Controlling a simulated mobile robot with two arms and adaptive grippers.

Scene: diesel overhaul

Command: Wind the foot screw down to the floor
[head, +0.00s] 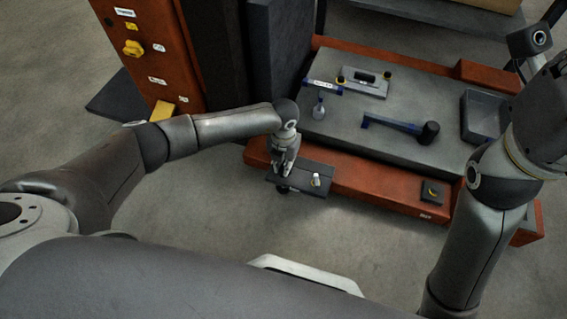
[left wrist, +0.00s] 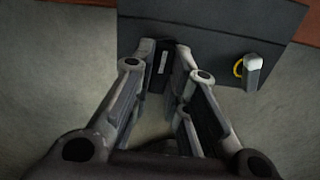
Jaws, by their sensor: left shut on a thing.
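A dark bracket plate (head: 314,185) juts out from the front of the orange frame, above the floor. My left gripper (head: 284,168) points down at the plate's left part. In the left wrist view its fingers (left wrist: 166,80) close around a dark upright piece, which I take to be the top of the foot screw; the fingers hide most of it. A dark rounded end of the foot screw (head: 283,188) shows below the plate's front edge. I cannot tell whether it touches the floor. My right gripper is out of view.
A pale pin (head: 316,180) with a yellow ring stands on the plate, right of my left gripper. An orange cabinet (head: 150,50) stands at left. Floor in front is clear.

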